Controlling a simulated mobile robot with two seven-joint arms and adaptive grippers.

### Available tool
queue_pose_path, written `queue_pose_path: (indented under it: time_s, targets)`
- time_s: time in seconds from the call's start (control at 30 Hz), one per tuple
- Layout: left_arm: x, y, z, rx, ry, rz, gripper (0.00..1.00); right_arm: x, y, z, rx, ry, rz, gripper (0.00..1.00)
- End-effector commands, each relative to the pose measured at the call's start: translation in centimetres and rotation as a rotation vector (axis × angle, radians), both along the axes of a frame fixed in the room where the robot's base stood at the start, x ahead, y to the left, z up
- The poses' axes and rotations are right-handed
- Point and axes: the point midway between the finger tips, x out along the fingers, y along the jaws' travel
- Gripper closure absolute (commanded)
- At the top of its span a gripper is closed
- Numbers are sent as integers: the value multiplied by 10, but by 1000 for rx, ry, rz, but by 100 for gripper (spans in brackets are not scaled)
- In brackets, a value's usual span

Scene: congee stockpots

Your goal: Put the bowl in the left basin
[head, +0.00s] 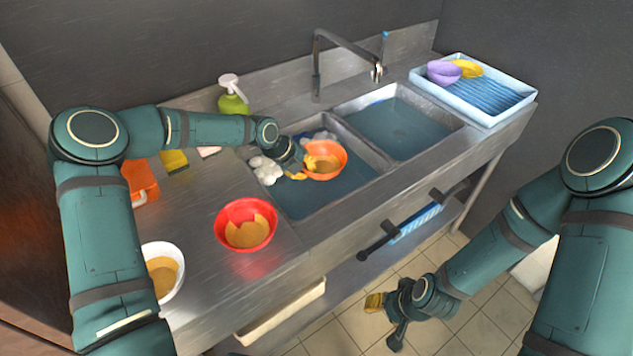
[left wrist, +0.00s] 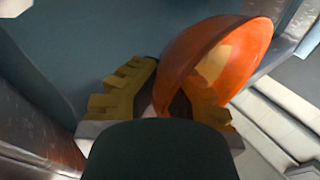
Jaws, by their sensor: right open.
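The orange bowl (head: 325,163) is at the left basin (head: 335,197), between its white foamy patch and the divider. It also shows in the left wrist view (left wrist: 235,60), tilted. My left gripper (head: 298,170) is at the bowl's left side, its yellow fingers (left wrist: 165,95) on either side of the bowl's wall, shut on it. The bowl appears above the basin's dark floor; the exact gap is unclear. My right gripper (head: 384,318) is open and empty, low in front of the counter.
A red bowl (head: 245,208) and a white bowl (head: 163,290) stand on the counter at left. The right basin (head: 440,112) is empty of dishes. A blue rack (head: 515,98) holds purple and yellow bowls. The faucet (head: 317,70) and green soap bottle (head: 233,104) stand behind.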

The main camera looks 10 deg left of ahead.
Motion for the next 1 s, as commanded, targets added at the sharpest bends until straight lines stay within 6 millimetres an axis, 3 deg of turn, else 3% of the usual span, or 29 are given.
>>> queue_pose_path:
  time_s: [0.17,0.4,0.8,1.0]
  targets:
    - [0,-6,-9,-2,0,-17,100,0,0,-1,0,0,0,53]
    - [-1,-7,-50,-1,2,-17,100,-2,0,-7,0,4,3,53]
    - [-1,-7,-96,-2,1,-16,100,-4,1,-12,2,8,6,53]
    - [0,-6,-101,0,-2,-17,100,-4,1,-12,2,9,7,53]
